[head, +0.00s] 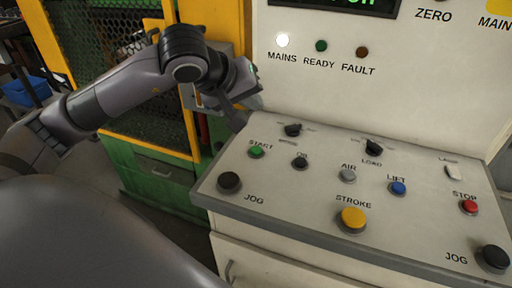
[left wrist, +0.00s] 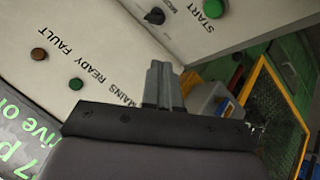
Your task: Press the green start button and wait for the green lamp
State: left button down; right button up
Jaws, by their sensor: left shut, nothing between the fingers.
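The green START button (head: 256,152) sits at the upper left of the sloped control desk. It also shows at the top of the left wrist view (left wrist: 213,8). The green READY lamp (head: 321,46) is on the upright panel between MAINS and FAULT and looks dark; the left wrist view shows it too (left wrist: 76,84). My left gripper (head: 238,118) is above and left of the START button, apart from it, by the panel's left edge. Its fingers are shut and empty, also in the left wrist view (left wrist: 161,68). My right gripper is not in view.
The white MAINS lamp (head: 282,40) is lit; the FAULT lamp (head: 362,52) is dark. Close to START are a black JOG button (head: 229,182), a black button (head: 300,162) and a selector knob (head: 292,129). A yellow-framed mesh guard (head: 130,110) stands to the left.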

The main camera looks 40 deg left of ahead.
pick_arm(q)
jog(key=shift+f, duration=0.1)
jog(key=b, duration=0.5)
send_over(252, 151)
notch_tip(252, 151, down, 7)
jog(key=shift+f, duration=0.2)
jog(key=shift+f+b, duration=0.65)
jog(key=shift+b, duration=0.15)
dwell(0.9)
jog(key=shift+f, duration=0.1)
jog(key=shift+f+b, duration=0.3)
jog(key=shift+b, duration=0.3)
